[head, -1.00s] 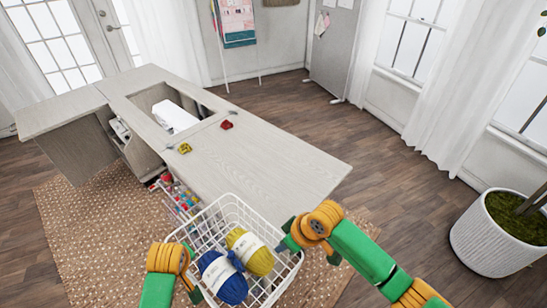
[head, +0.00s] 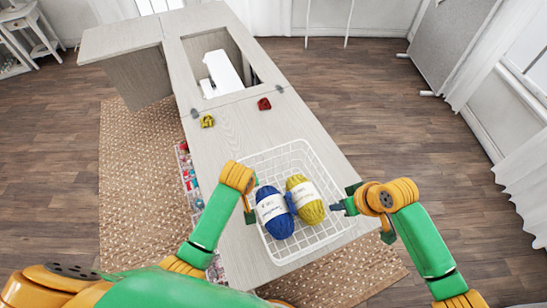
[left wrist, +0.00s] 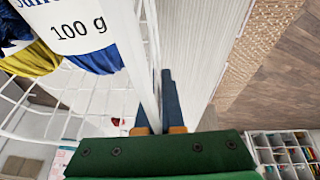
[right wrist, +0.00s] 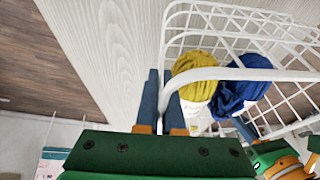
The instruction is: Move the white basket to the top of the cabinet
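The white wire basket (head: 300,154) is over the near end of the pale wooden cabinet top (head: 235,140). I cannot tell whether it rests there or hangs just above. It holds a blue yarn ball (head: 270,213) and a yellow yarn ball (head: 311,214). My left gripper (head: 251,203) is at the basket's left side; the left wrist view shows its fingers (left wrist: 156,105) on both sides of the rim. My right gripper (head: 345,207) is at the right side; its fingers (right wrist: 161,103) straddle the rim in the right wrist view.
Farther back, a white sewing machine (head: 222,74) sits in the cabinet opening. Open shelves with colourful items (head: 188,178) line the left side. A woven rug (head: 135,170) lies at left.

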